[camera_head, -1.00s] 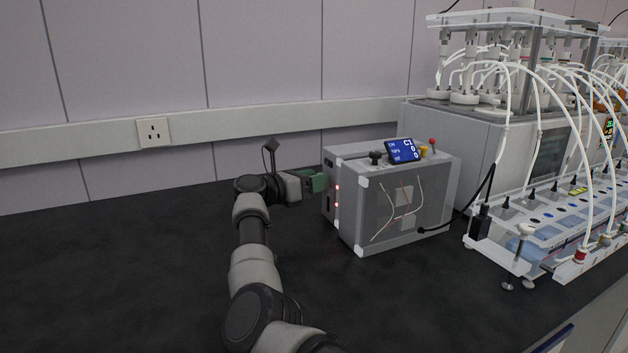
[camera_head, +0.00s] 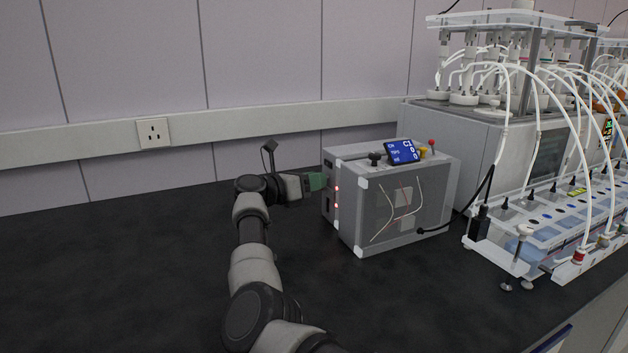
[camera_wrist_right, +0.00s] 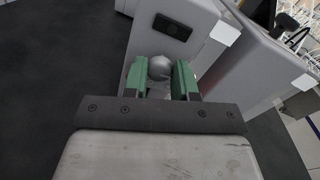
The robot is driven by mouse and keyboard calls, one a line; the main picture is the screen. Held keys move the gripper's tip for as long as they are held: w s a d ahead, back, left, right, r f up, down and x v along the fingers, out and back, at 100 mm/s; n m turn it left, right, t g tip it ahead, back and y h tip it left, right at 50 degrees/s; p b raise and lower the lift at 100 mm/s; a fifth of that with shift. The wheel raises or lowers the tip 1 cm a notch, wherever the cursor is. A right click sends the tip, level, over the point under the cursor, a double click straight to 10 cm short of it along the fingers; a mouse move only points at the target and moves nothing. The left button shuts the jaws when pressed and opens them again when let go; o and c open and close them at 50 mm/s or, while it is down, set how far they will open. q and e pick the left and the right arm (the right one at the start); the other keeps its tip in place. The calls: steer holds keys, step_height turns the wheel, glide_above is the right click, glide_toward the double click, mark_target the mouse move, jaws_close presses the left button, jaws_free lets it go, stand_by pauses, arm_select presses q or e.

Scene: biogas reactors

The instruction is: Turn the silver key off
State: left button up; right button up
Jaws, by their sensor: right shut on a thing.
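The silver key (camera_wrist_right: 160,68) shows in the right wrist view as a rounded grey knob on the side of a grey box. My right gripper (camera_wrist_right: 160,80) has its green fingers on either side of the key and is shut on it. In the head view my right gripper (camera_head: 316,182) is at the left side of the grey control box (camera_head: 408,210), and the key is hidden there. Red lights glow on the box's left side by the fingers. My left gripper is not in view.
A small blue display (camera_head: 404,151) and several small knobs stand on top of the box. A reactor rack (camera_head: 540,130) with white tubes and a clear tray stands to the right. The dark bench top (camera_head: 110,270) is clear on the left.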

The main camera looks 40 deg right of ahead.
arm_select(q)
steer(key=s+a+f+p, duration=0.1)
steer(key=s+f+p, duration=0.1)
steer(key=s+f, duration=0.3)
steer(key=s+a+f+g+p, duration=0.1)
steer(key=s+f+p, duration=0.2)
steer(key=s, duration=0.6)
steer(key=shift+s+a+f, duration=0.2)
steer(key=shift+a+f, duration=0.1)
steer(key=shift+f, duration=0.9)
arm_select(e)
steer(key=shift+w+r+n+g+y, duration=0.1)
steer(key=shift+n+g+y, duration=0.25)
steer(key=shift+n, duration=2.2)
steer(key=shift+n+g+y, duration=0.25)
steer(key=shift+n+y, duration=0.05)
steer(key=shift+n, duration=2.2)
steer(key=shift+w+r+n+g+y, duration=0.1)
steer(key=shift+n+g+y, duration=0.25)
steer(key=shift+n, duration=2.2)
steer(key=shift+f, duration=0.1)
steer(key=o, duration=0.9)
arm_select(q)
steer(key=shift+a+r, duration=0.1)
arm_select(e)
steer(key=shift+a, duration=0.1)
